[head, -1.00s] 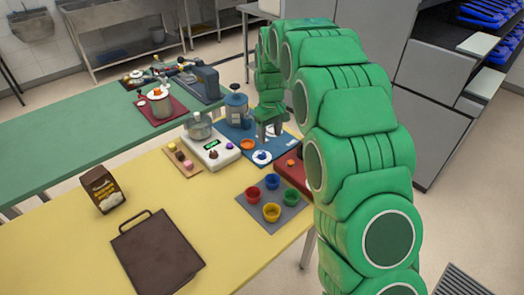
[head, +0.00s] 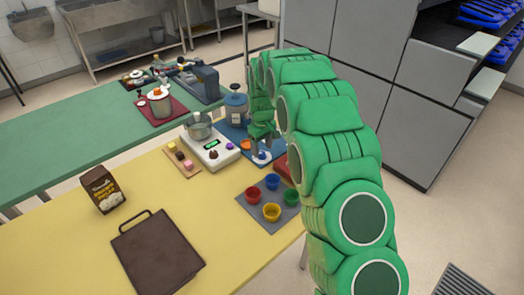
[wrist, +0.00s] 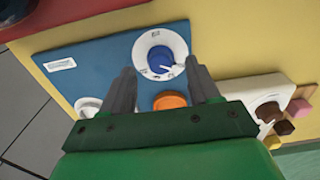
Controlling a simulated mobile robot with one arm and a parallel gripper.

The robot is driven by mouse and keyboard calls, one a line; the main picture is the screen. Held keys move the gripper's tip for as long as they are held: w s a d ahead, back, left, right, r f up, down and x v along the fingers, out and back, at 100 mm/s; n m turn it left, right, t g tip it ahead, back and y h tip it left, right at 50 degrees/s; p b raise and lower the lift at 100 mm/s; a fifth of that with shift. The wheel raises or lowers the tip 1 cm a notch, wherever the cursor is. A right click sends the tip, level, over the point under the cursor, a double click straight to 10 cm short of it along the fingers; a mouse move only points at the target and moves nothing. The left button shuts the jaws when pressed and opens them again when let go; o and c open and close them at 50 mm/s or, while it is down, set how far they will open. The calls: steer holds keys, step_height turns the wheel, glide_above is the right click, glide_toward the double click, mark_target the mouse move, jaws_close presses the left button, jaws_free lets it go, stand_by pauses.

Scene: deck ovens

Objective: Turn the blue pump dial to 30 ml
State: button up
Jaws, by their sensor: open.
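The blue pump dial (wrist: 160,59) sits in the middle of a white round scale on a blue panel (wrist: 100,62), in the wrist view. A pale pointer on it points to the lower right; the scale numbers are too small to read. My gripper (wrist: 160,78) is open, with one dark finger on each side, just short of the dial. The fingers do not visibly touch it. In the head view my gripper (head: 264,148) is over the blue panel near the white dial scale (head: 262,158), partly hidden by my arm.
An orange knob (wrist: 169,101) lies between my fingers' bases. A white scale (head: 212,152) with a steel pot stands left of the panel. A grey mat (head: 252,216) with coloured cups is in front. A red device (head: 281,168) is close on the right.

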steer(key=shift+f, duration=1.05)
steer(key=c, duration=1)
steer(key=shift+m, duration=0.3)
steer(key=m, duration=0.3)
steer(key=shift+m, duration=2.1)
steer(key=o, duration=1)
